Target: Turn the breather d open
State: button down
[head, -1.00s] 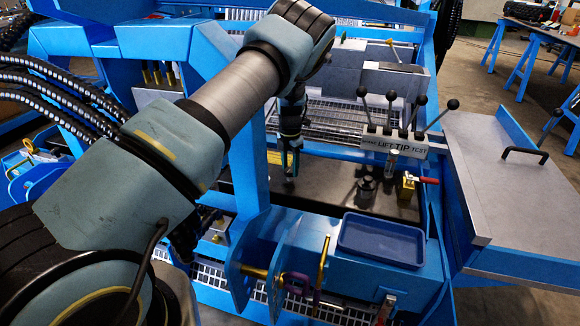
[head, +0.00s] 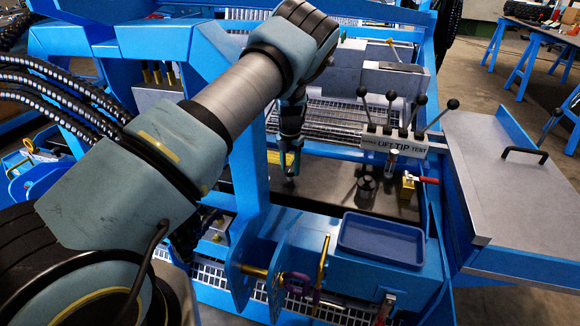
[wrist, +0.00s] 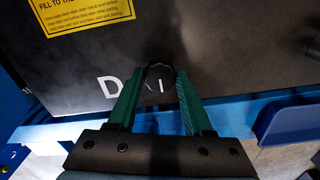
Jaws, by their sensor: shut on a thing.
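The breather d (wrist: 159,72) is a dark round cap on a black plate in the wrist view, beside a white letter D (wrist: 107,87). My gripper (wrist: 160,78) has its green fingers on either side of the cap and is shut on it. In the head view my gripper (head: 289,168) points down onto the black tank top (head: 325,190). The fingers and wrist hide most of the breather there. I cannot tell from these frames how far it is turned.
A yellow label (wrist: 85,12) lies above the letter. A blue tray (head: 381,240) sits in front.

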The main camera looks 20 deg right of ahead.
aim_at(290, 169)
jog(key=shift+c, duration=1.5)
grip_release()
jog(key=shift+r, duration=0.1)
notch_tip(290, 169, up, 11)
jog(key=shift+f+b, duration=0.2)
jog(key=shift+b, duration=0.1)
